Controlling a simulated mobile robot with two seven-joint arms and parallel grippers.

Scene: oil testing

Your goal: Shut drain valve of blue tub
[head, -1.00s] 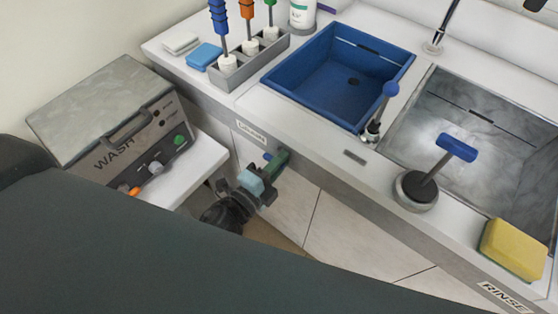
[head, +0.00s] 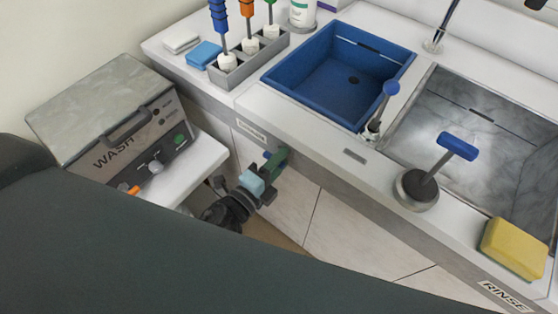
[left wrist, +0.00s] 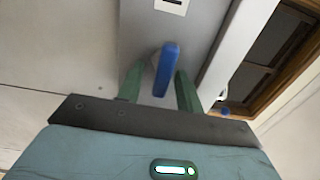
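The blue tub (head: 340,80) is set in the counter in the head view, with a dark drain hole (head: 354,80) in its floor. A blue lever handle (left wrist: 167,68) sticks out below a small label on the counter front in the left wrist view. A bit of this lever (head: 267,155) also shows in the head view. My left gripper (head: 276,160) is at the counter front below the tub. Its green fingers, seen in the left wrist view (left wrist: 160,88), are open, one on each side of the lever, with gaps showing. My right gripper is not in view.
A grey sink (head: 470,130) lies right of the tub, with a blue-knobbed lever (head: 390,89) between them. A blue-handled tool (head: 457,146) and a yellow sponge (head: 513,248) are on the front rim. A WASH machine (head: 125,125) stands left. Cabinet doors are below the counter.

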